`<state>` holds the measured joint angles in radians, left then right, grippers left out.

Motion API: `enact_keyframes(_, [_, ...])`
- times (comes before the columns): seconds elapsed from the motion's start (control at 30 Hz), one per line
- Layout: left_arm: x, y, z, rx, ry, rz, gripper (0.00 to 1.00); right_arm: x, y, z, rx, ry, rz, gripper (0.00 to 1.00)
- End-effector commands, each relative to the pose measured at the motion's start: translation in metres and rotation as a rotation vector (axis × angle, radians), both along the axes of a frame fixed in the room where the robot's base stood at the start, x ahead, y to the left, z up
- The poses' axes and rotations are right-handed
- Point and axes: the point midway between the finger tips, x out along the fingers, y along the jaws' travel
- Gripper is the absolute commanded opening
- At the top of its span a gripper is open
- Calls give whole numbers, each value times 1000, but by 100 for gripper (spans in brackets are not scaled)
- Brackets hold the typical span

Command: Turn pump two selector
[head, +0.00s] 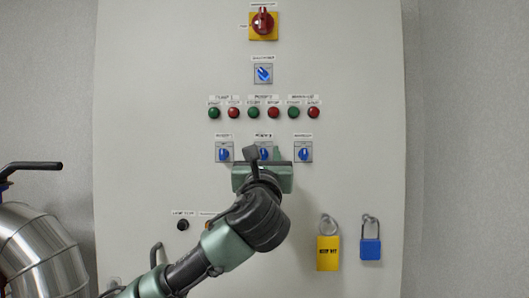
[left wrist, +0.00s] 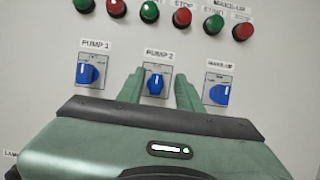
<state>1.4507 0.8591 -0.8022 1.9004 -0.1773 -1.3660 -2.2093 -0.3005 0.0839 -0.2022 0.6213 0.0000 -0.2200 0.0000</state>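The pump two selector is a blue knob on a square plate, labelled PUMP 2, in the left wrist view (left wrist: 155,83). In the head view its plate shows partly behind my left gripper (head: 264,153). The left gripper's two green fingers (left wrist: 156,90) stand apart, one on each side of the knob. I cannot tell whether they touch it. The knob looks close to upright. My right gripper is in neither view.
The pump 1 selector (left wrist: 88,73) is left of it and another blue selector (left wrist: 220,94) right. Green and red buttons (head: 253,113) sit above. A red and yellow main switch (head: 263,24) is at the top.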

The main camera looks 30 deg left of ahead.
Motion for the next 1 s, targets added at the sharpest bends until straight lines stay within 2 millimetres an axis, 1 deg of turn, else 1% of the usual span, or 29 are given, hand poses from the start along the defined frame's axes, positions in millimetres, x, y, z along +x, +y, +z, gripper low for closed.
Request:
enact_keyframes(0.1, [0,0,-1,-1,1,1,35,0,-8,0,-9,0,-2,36])
enact_keyframes(0.17, [0,0,-1,-1,1,1,19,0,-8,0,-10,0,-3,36])
enact_keyframes(0.2, [0,0,-1,-1,1,1,8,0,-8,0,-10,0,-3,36])
enact_keyframes(0.23, [0,0,-1,-1,1,1,0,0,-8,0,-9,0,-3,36])
enact_keyframes(0.5, [0,0,-1,-7,-3,1,0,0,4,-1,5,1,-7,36])
enact_keyframes(0.67, [0,0,-1,-42,-25,0,0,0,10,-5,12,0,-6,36])
enact_keyframes(0.87, [0,-1,-2,-141,-85,-1,0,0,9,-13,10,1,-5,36])
enact_keyframes(1.0, [0,-1,-2,-239,-145,-2,0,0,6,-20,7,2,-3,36])
